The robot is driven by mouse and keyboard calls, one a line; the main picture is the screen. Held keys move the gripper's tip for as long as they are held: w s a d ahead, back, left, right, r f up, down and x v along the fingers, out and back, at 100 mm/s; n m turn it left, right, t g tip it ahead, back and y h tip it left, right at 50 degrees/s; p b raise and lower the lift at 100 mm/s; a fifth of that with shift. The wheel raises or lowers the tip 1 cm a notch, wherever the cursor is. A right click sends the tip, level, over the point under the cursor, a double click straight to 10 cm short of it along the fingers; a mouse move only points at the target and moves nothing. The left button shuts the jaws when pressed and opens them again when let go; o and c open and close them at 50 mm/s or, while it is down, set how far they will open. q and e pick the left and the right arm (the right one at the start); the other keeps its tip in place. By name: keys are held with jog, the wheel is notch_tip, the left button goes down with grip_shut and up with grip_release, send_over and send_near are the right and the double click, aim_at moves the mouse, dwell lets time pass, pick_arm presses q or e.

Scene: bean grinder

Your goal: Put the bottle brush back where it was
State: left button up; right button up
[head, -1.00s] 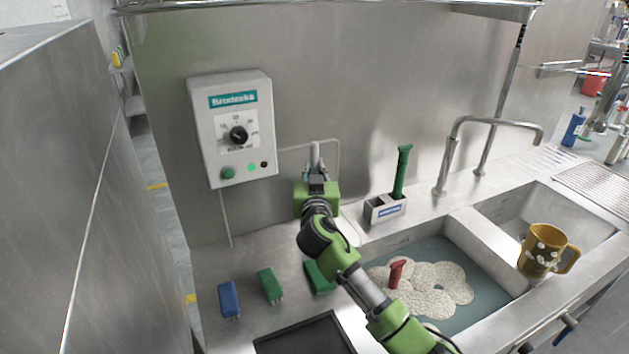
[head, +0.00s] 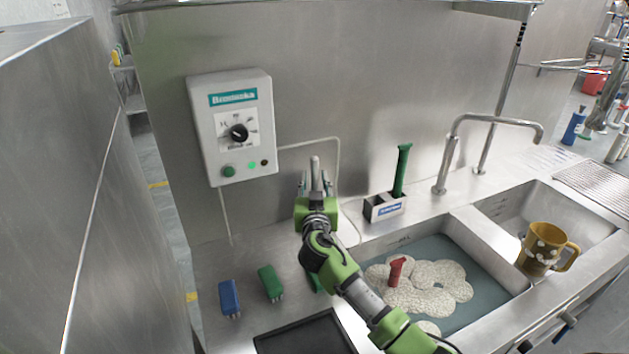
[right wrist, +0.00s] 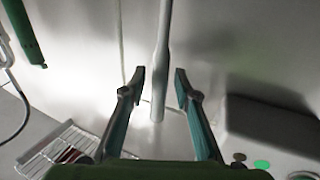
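A light grey upright rod (head: 315,165), which looks like the bottle brush's handle, stands near the back wall. My right gripper (head: 316,184) is around it with the fingers spread. In the right wrist view the rod (right wrist: 161,60) passes between the two fingertips (right wrist: 160,77), with a visible gap on each side. The rod's lower part is hidden behind my gripper in the head view. My left gripper is not in view.
A control box (head: 233,128) hangs on the wall to the left. Blue (head: 229,298) and green (head: 270,283) blocks lie on the counter. A sink (head: 475,320) holds grey-blue water, foam and a red-handled item (head: 396,271). A mug (head: 543,250) and faucet (head: 490,120) are to the right.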

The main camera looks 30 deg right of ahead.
jog(key=shift+r, duration=0.1)
jog(key=shift+r+p, duration=0.2)
jog(key=shift+p, duration=0.15)
jog(key=b+v, duration=0.3)
jog(key=v, duration=0.9)
jog(key=shift+f, duration=0.15)
